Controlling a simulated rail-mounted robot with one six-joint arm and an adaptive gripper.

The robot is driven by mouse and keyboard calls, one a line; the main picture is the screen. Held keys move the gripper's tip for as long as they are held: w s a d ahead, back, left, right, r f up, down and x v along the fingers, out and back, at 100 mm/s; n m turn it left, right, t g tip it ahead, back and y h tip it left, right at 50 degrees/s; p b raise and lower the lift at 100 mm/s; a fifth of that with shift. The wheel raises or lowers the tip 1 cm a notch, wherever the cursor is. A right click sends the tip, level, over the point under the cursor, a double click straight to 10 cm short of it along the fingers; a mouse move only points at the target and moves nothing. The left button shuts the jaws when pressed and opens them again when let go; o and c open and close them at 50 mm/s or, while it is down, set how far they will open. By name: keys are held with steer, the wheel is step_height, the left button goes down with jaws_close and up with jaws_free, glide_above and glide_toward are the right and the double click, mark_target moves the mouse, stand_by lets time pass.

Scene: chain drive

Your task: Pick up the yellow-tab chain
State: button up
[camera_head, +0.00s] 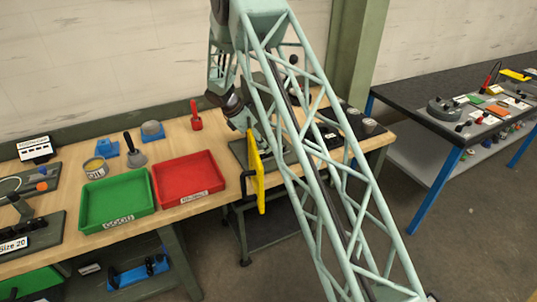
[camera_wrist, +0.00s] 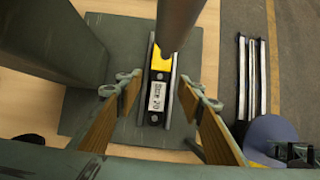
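I cannot tell whether the yellow part is the chain's tab; no chain links show clearly. A dark rod hides part of its far end. My gripper (camera_wrist: 162,98) is open, one finger on each side of the block, with visible gaps. In the head view my gripper (camera_head: 243,118) is over the bench's right part, small and partly hidden by my arm.
A yellow frame (camera_head: 257,172) stands at the bench's front edge. A green tray (camera_head: 117,222) and a red tray (camera_head: 212,199) are to its left. A red-handled tool (camera_head: 196,118) stands behind. A dark table (camera_head: 440,85) with blue legs is at right, across open floor.

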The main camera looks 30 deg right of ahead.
steer(key=shift+x, duration=2.05)
steer(key=shift+r, duration=0.1)
jaws_close()
